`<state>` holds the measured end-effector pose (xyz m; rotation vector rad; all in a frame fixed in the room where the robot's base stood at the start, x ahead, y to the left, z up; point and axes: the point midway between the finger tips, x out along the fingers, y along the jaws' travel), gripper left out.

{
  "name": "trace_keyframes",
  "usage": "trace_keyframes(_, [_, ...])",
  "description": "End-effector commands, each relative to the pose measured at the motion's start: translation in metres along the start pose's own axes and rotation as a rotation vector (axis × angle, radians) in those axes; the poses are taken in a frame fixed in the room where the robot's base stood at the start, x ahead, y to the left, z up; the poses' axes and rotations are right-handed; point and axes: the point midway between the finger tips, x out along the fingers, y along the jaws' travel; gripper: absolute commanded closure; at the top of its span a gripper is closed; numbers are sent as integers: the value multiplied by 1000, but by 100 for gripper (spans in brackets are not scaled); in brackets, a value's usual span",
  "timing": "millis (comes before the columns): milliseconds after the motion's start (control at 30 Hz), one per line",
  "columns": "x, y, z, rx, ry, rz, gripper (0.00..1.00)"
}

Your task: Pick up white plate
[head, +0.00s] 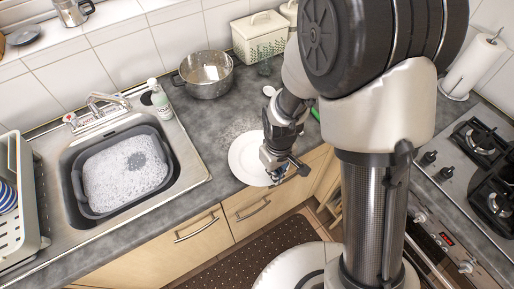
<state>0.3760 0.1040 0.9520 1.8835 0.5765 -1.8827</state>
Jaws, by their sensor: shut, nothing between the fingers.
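The white plate (244,159) lies on the grey counter near its front edge, to the right of the sink. My gripper (293,172) is over the plate's right side and hides part of it. The gripper is shut with nothing held. I cannot tell whether it touches the plate.
The sink (196,171) holds a grey basin of soapy water (125,175). A metal pot (207,84) and a cream bread bin (260,38) stand at the back. A dish rack (20,220) is at far left, a hob (455,145) at right. Counter left of the plate is clear.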

Motion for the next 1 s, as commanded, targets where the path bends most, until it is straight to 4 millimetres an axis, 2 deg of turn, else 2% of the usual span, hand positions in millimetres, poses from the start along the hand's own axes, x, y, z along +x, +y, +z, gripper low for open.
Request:
trace_keyframes(167, [-15, 0, 0, 0, 1, 0, 100])
trace_keyframes(367, [-16, 2, -6, 1, 1, 0, 100])
trace_keyframes(567, [-16, 2, 32, 4, -2, -1, 100])
trace_keyframes(800, [-17, 1, 91, 5, -2, -1, 100])
trace_keyframes(1000, [-20, 2, 98, 1, -6, -2, 100])
